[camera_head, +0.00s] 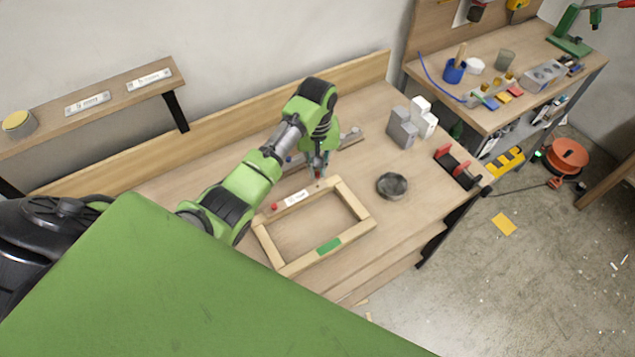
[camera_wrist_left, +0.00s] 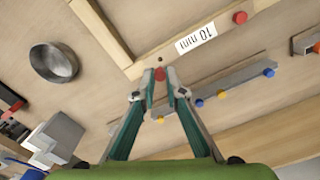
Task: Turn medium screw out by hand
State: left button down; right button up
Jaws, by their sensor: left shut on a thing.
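A wooden frame (camera_head: 358,206) lies on the workbench, with a "10 mm" label (camera_wrist_left: 195,39) on its far rail and a green label on its near rail. My left gripper (camera_head: 318,175) is over the frame's far right corner. In the left wrist view its fingertips (camera_wrist_left: 160,76) are shut on a red-headed screw (camera_wrist_left: 160,73). A small dark hole (camera_wrist_left: 160,59) shows in the frame just beyond that screw; the screw's shank is hidden. Another red screw (camera_head: 274,206) sits at the other end of the rail. My right gripper is not in view.
A metal bar (camera_wrist_left: 240,80) with blue and yellow screws lies behind the frame. The workbench (camera_head: 362,262) is clear in front of the frame.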

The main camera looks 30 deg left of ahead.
pick_arm(q)
jog(key=shift+r, duration=0.1)
jog(key=shift+r, duration=0.95)
